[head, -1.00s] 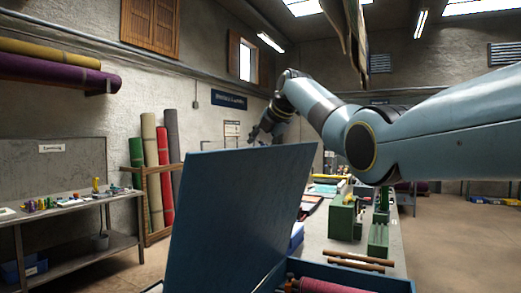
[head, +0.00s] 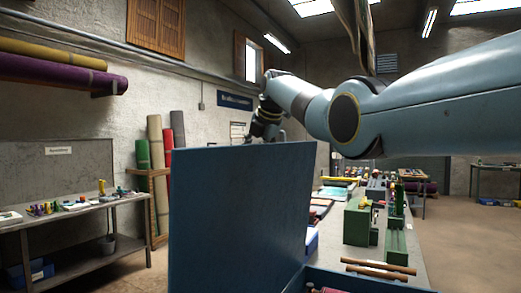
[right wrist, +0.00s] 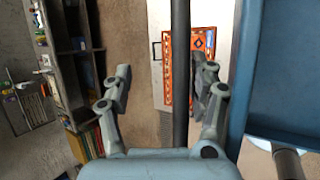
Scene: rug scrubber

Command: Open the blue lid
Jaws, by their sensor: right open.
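The blue lid (head: 240,215) stands raised in the head view, close to upright, its broad face toward me. Its hinge line is out of frame below. The blue box's rim (head: 362,281) shows at the bottom right. My right arm reaches in from the right, and my right gripper (head: 256,136) is behind the lid's top edge, its fingertips partly hidden. In the right wrist view my right gripper (right wrist: 162,78) is open, with a dark upright bar (right wrist: 181,75) between its fingers; I cannot tell whether this is the lid's edge. Blue box-like surfaces (right wrist: 292,75) fill the right side. My left gripper is not seen.
A long workbench (head: 335,235) with green tools (head: 357,220) and brown rods (head: 378,266) stands behind the box. A side table (head: 75,222) with small items is at left, beside a rack of upright rolled rugs (head: 155,150). Floor at right is open.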

